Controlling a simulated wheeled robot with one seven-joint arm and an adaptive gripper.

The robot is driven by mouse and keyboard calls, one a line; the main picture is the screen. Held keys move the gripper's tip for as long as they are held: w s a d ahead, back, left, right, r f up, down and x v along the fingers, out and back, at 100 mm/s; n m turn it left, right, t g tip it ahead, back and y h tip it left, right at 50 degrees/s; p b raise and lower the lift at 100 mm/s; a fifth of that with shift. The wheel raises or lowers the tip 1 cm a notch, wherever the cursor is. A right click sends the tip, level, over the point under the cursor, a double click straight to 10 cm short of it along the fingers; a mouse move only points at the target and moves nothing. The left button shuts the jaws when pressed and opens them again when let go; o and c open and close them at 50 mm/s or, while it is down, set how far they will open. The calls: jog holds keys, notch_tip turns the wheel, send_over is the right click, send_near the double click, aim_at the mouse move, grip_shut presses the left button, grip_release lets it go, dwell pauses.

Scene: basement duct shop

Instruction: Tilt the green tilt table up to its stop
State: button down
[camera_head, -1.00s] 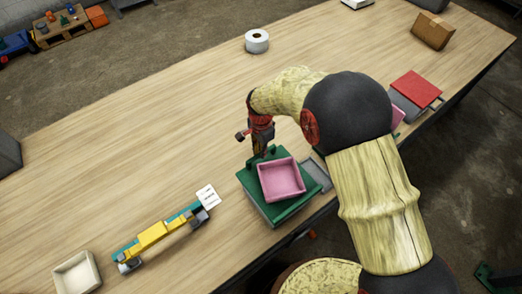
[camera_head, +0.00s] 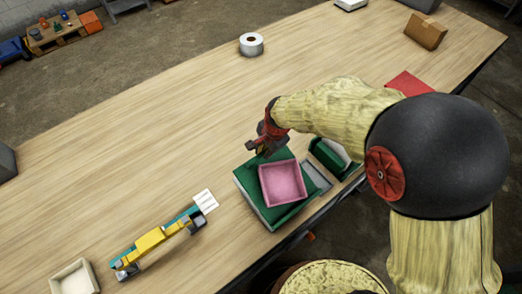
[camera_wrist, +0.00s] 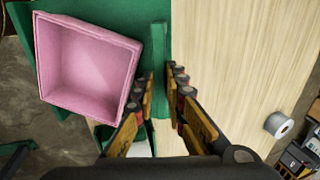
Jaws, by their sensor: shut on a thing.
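The green tilt table (camera_head: 248,190) is near the front edge of the workbench. A pink square tray (camera_head: 283,183) lies on its top, and the tray also shows in the wrist view (camera_wrist: 85,62). My gripper (camera_head: 262,150) is at the table's far edge. In the wrist view my fingers (camera_wrist: 163,95) are closed around a green bar (camera_wrist: 159,65) along that edge. The table's angle is hard to judge; it looks flat or only slightly tilted. The stop cannot be made out.
A yellow and teal tool (camera_head: 155,240) with a white card (camera_head: 205,201) lies to the left. A cream tray (camera_head: 75,278) is at lower left. A grey-white roll (camera_head: 251,44) stands at the back. A green box (camera_head: 330,155) is close on the right. The bench behind my gripper is clear.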

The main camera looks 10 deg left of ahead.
jog(key=shift+s+d, duration=0.15)
jog(key=c, duration=1.8)
grip_release()
jog(key=shift+d, duration=0.1)
jog(key=shift+c, duration=0.2)
jog(key=shift+r, duration=0.1)
jog(key=shift+r, duration=0.1)
jog(key=shift+r, duration=0.3)
jog(key=v, duration=1.1)
jog(key=shift+s, duration=0.1)
